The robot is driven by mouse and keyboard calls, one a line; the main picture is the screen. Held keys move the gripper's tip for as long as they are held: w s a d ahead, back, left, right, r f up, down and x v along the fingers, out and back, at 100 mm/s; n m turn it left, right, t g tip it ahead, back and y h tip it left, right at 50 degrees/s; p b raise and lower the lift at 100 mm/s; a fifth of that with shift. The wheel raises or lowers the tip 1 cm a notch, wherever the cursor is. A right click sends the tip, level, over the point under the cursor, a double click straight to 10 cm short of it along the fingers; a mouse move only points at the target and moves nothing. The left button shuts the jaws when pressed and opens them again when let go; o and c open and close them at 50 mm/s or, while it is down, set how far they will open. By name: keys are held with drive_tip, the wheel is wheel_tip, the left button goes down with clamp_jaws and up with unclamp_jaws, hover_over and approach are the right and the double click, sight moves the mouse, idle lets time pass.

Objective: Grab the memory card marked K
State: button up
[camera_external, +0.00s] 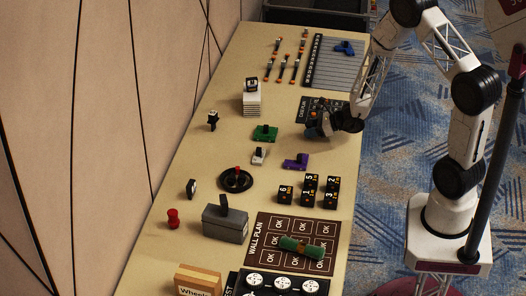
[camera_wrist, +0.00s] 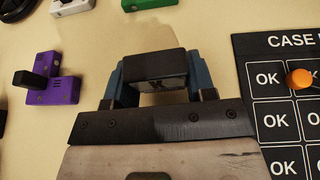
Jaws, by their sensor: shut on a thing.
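My gripper (camera_wrist: 154,84) is shut on a small black block, the memory card (camera_wrist: 152,65), which sits between its two blue fingertips in the wrist view. A pale label on the card's near face carries a dark mark that looks like a K, though it is dim. In the external view my gripper (camera_external: 318,127) is over the table's right side, by the dark grid board. The card is hard to make out there, largely hidden by the gripper. How far it is above the table is hard to tell.
The dark grid board (camera_external: 310,104) also lies right of my gripper in the wrist view (camera_wrist: 270,77), with an orange knob (camera_wrist: 299,79) on it. A purple piece (camera_wrist: 55,82) lies left. A green piece (camera_external: 265,133) and black numbered blocks (camera_external: 309,187) stand nearby.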

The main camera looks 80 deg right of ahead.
drive_tip(key=shift+r, duration=0.4)
wheel_tip(320, 180, up, 2)
drive_tip(key=shift+r, duration=0.1)
drive_tip(key=s+a, duration=0.2)
drive_tip(key=s, duration=0.2)
drive_tip(key=s+a, duration=0.3)
drive_tip(key=s, duration=0.2)
drive_tip(key=s+a+r, duration=0.1)
drive_tip(key=s+a, duration=0.2)
drive_tip(key=s, duration=0.2)
drive_tip(key=shift+r, duration=0.1)
